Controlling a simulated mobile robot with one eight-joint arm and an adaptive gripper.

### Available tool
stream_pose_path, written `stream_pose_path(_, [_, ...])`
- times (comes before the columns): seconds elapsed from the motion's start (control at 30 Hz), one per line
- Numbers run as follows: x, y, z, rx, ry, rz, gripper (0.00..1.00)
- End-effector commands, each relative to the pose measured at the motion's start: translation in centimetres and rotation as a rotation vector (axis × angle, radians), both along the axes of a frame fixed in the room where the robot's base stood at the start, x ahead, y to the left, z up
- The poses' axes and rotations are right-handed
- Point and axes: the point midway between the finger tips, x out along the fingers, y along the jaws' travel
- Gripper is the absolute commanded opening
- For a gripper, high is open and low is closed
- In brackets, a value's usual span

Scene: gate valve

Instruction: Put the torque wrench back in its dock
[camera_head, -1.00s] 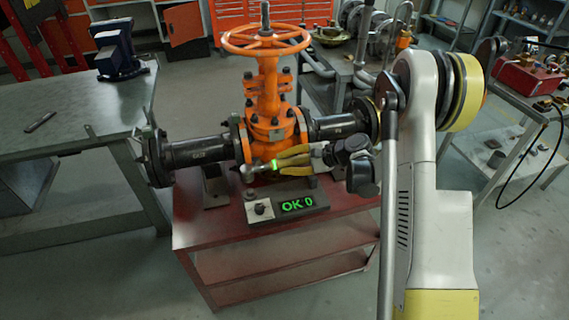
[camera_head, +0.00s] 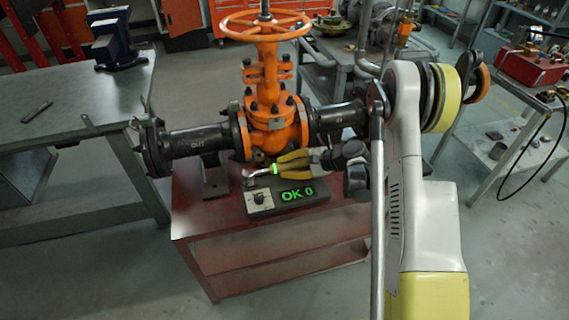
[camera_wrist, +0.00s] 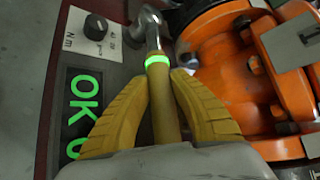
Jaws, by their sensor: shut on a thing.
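The torque wrench (camera_wrist: 147,24) has a shiny metal head and a glowing green ring. My gripper (camera_head: 281,166) is shut on its handle, just behind the ring. In the wrist view, my two yellow fingers (camera_wrist: 162,82) lie on either side of the handle. The wrench is held low over or beside a dark grey box (camera_head: 261,211) with a knob and a green "OK 0" display, which looks like the dock. The wrench head points left in the head view, near the box's back left corner. I cannot tell whether the wrench touches the box.
An orange gate valve (camera_head: 268,110) with black flanged pipes stands right behind the box, close to my fingers. Both are on a red cart (camera_head: 200,232). A workbench (camera_head: 70,115) with a blue vise (camera_head: 117,50) is at left. The cart top's front left is clear.

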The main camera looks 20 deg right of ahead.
Motion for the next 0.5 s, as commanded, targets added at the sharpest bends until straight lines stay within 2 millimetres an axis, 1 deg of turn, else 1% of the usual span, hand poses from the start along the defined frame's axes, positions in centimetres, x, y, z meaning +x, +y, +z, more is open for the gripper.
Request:
stream_pose_path(0.4, [-0.01,0.03,-0.25,0.002,-0.001,0.0,0.0])
stream_pose_path(0.43, [0.0,0.03,-0.25,0.002,-0.001,0.0,0.29])
stream_pose_path(0.5, [0.0,0.03,-0.25,0.002,-0.001,0.0,0.47])
